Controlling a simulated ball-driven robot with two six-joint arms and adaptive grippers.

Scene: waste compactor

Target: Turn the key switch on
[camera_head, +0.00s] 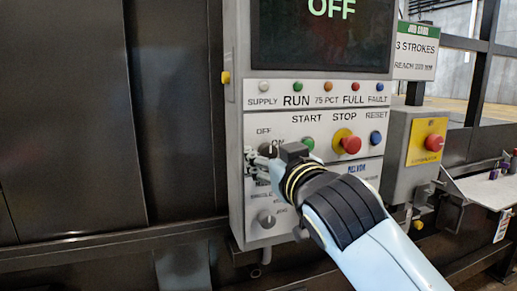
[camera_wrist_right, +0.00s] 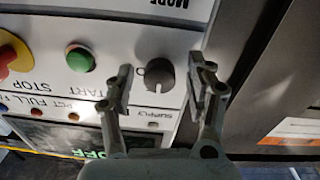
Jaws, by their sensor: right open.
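The key switch shows as a dark round knob (camera_wrist_right: 160,75) with a white mark on its face in the right wrist view. It sits on the panel's white face beside the green START button (camera_wrist_right: 80,58). My right gripper (camera_wrist_right: 164,80) is open, one finger on each side of the knob, with gaps visible; I cannot tell how deep the fingertips reach. In the head view my right gripper (camera_head: 254,160) is at the panel's left part, below the OFF label, and hides the switch. The screen (camera_head: 322,35) reads OFF. My left gripper is not in view.
A red STOP button (camera_head: 350,144) and a blue RESET button (camera_head: 376,138) sit right of the switch. A grey mode knob (camera_head: 266,218) is lower on the panel. A red emergency button (camera_head: 434,142) on a yellow plate stands right. A shelf (camera_head: 486,188) juts out there.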

